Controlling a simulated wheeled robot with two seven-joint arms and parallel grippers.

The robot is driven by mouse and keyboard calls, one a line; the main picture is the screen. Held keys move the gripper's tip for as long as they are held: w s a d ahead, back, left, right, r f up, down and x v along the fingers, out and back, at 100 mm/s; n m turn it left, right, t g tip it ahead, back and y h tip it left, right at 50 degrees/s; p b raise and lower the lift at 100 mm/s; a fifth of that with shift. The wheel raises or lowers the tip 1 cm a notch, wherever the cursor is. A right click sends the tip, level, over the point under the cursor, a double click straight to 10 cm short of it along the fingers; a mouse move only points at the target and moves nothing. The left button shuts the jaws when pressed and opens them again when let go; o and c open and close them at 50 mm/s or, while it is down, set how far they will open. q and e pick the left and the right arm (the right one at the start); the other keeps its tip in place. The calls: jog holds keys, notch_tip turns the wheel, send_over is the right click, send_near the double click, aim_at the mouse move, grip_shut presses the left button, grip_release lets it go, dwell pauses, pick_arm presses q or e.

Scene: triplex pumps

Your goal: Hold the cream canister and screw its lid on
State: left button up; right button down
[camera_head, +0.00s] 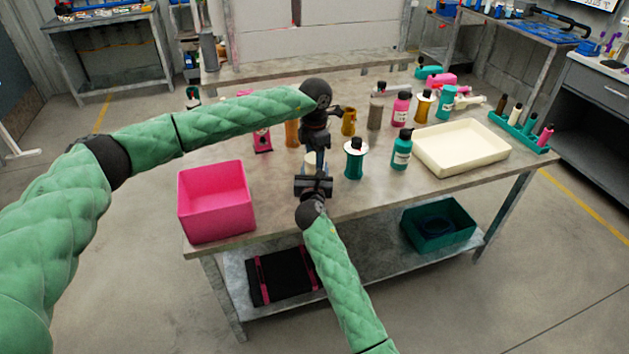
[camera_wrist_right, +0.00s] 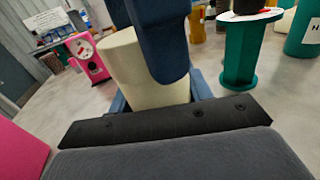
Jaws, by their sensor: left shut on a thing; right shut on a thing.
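The cream canister (camera_head: 311,158) stands upright near the front edge of the table, left of the middle. It shows larger in the right wrist view (camera_wrist_right: 138,68). My right gripper (camera_head: 313,176) reaches in from the front and is shut around its lower body. My left gripper (camera_head: 316,148) points straight down over the canister from above. Its dark blue fingers come down in front of the canister's upper part in the right wrist view (camera_wrist_right: 160,45). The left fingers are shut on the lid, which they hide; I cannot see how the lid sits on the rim.
A pink bin (camera_head: 215,200) stands to the left. A teal spool-like holder (camera_head: 354,160) and a teal bottle (camera_head: 402,150) stand close on the right. A cream tray (camera_head: 460,145) lies further right. Several bottles and cylinders stand behind. The front strip of table is clear.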

pick_arm(q)
jog(key=shift+m, duration=0.9)
jog(key=o, duration=1.1)
jog(key=shift+c, duration=0.2)
jog(key=shift+r, duration=2.25)
